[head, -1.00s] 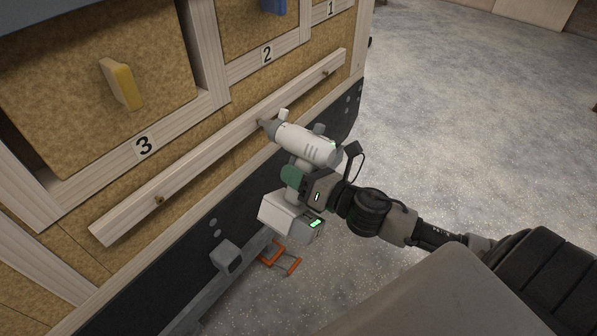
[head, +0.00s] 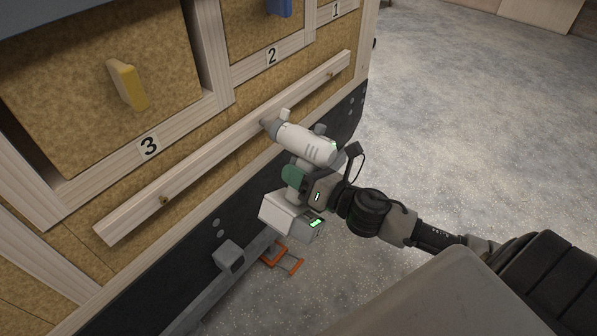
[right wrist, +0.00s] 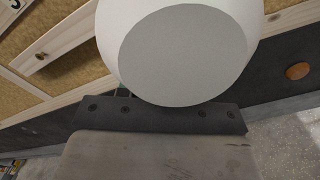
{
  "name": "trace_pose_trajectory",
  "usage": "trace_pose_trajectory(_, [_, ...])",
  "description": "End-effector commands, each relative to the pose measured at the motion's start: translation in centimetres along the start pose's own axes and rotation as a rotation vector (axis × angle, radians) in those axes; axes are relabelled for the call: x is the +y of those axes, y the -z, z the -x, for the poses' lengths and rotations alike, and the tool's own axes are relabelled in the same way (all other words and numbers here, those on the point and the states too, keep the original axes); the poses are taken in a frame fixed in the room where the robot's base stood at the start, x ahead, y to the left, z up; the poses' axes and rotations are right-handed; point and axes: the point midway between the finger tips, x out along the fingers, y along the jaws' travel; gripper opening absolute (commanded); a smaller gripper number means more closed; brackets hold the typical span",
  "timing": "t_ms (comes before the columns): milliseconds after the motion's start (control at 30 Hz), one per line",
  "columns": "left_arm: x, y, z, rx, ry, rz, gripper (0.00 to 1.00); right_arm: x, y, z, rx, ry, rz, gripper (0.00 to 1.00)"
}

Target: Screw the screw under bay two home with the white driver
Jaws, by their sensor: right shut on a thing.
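The white driver (head: 306,145) is in my right gripper (head: 307,187), which is shut on its handle below the body. The driver's nose points up and left at the wooden rail (head: 215,144), at a spot below the bay marked 2 (head: 272,56). The tip meets or nearly meets the rail there; the screw under bay two is hidden behind the tip. In the right wrist view the white driver (right wrist: 185,55) fills the upper middle. My left gripper is not in view.
Other screws show on the rail, one under bay 3 (head: 164,200) and one under bay 1 (head: 331,75). A yellow handle (head: 128,84) and a blue handle (head: 279,7) stick out of the bay panels. A grey bracket (head: 230,256) juts out below. The floor at right is clear.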

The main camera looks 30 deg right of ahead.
Motion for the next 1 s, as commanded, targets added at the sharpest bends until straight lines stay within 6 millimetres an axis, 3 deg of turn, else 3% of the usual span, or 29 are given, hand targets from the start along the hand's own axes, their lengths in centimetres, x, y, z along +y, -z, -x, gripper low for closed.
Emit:
trace_pose_trajectory(600, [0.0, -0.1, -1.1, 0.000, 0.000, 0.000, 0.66, -0.1, -0.2, 3.1, -0.003, -0.002, 0.002, 0.00])
trace_pose_trajectory(1000, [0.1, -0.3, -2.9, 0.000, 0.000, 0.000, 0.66, -4.4, -2.4, 5.9, -0.001, 0.000, 0.003, 0.00])
